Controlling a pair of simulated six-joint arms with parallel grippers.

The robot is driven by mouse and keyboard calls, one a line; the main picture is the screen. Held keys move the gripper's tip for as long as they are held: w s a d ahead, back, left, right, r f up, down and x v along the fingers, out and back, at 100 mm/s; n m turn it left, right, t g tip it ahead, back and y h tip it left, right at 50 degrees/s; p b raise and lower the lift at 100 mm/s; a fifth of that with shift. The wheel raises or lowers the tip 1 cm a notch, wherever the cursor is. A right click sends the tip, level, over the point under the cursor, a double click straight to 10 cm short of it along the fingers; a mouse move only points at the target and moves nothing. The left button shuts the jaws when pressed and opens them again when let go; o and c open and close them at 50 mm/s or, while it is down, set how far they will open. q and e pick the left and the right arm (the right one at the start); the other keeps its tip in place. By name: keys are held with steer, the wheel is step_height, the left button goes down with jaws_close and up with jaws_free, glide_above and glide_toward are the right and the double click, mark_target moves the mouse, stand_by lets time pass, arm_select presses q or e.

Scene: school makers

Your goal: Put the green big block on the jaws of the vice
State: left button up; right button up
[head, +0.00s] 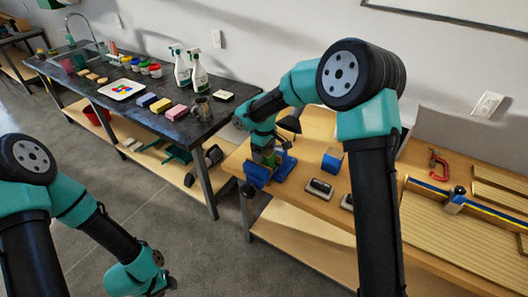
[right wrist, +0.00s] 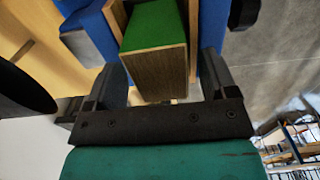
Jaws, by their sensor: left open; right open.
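The green big block (right wrist: 155,30) has a green top and wooden sides. In the right wrist view it sits between the wood-faced jaws of the blue vice (right wrist: 93,28). My right gripper (right wrist: 162,82) is open, with one finger on each side of the block and a visible gap beside it. In the head view the vice (head: 257,175) stands at the left end of the wooden bench, with my right gripper (head: 266,152) over it and partly hiding the block. My left gripper (head: 163,285) is low over the floor, away from the benches, and looks empty.
A blue block (head: 332,160) and a dark eraser-like item (head: 319,188) lie on the wooden bench right of the vice. A red clamp (head: 439,165) lies farther right. The dark table (head: 180,128) at left holds spray bottles (head: 181,72), sponges and jars.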

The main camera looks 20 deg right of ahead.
step_height(320, 180, up, 12)
stand_by(0.4)
steer(key=shift+f, duration=0.15)
stand_by(1.3)
